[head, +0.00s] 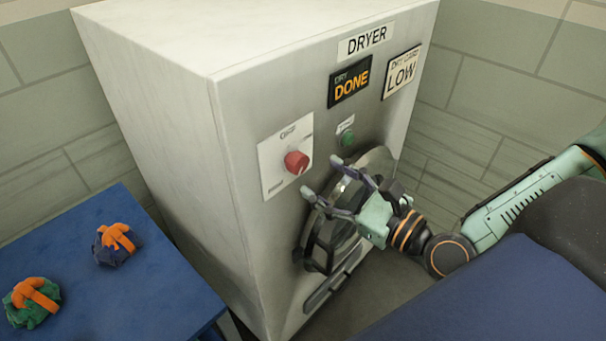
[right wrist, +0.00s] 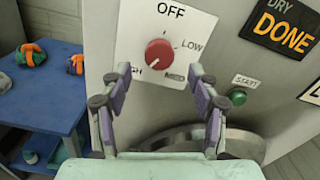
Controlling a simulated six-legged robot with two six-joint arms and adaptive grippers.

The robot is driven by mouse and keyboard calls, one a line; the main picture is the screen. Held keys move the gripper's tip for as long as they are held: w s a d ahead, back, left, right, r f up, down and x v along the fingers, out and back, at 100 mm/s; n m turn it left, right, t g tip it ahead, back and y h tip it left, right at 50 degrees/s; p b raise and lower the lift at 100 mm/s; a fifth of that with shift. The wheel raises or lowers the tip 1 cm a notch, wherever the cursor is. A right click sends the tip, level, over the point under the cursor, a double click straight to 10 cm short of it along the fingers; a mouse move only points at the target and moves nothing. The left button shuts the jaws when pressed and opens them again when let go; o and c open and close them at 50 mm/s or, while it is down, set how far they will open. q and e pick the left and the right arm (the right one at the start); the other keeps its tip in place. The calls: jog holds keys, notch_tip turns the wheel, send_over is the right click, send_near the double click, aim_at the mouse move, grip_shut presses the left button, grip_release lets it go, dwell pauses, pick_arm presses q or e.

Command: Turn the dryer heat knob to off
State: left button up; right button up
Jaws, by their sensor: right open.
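The red heat knob (head: 296,162) sits on a white dial plate (head: 272,172) on the front of the dryer (head: 165,50). In the right wrist view the knob (right wrist: 159,52) is near the top centre. OFF is above it, LOW to its right, MED below right, and a partly hidden label at lower left. My right gripper (head: 322,177) is open and empty, in front of the dryer, below and right of the knob. In the wrist view its fingers (right wrist: 160,76) stand either side below the knob, apart from it.
A green start button (head: 347,139) is right of the knob, below the DONE sign (head: 350,84) and LOW sign (head: 401,73). The round dryer door (head: 322,240) is behind my right gripper. A blue table (head: 130,285) at left holds two bundled bags (head: 117,244).

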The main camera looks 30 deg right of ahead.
aim_at(302, 167)
jog(key=shift+w+a+f, duration=0.35)
jog(key=shift+w+a, duration=0.15)
jog(key=shift+w+b, duration=0.35)
jog(key=shift+b, duration=0.2)
jog(key=shift+w+d+b, duration=0.3)
jog(key=shift+w+b, duration=0.3)
jog(key=shift+b, duration=0.1)
jog(key=shift+w+a+r+b, duration=0.2)
jog(key=shift+w+a+b, duration=0.25)
jog(key=shift+w+a, duration=0.5)
jog(key=shift+s+d, duration=0.1)
jog(key=shift+d, duration=0.45)
jog(key=shift+w+a, duration=0.2)
jog(key=shift+a, duration=0.25)
jog(key=c, duration=0.4)
jog(key=shift+d, duration=0.25)
jog(key=c, duration=0.4)
pick_arm(q)
jog(key=shift+d+f, duration=0.2)
jog(key=shift+f, duration=1.85)
pick_arm(e)
jog(key=shift+a, duration=0.1)
jog(key=c, duration=0.4)
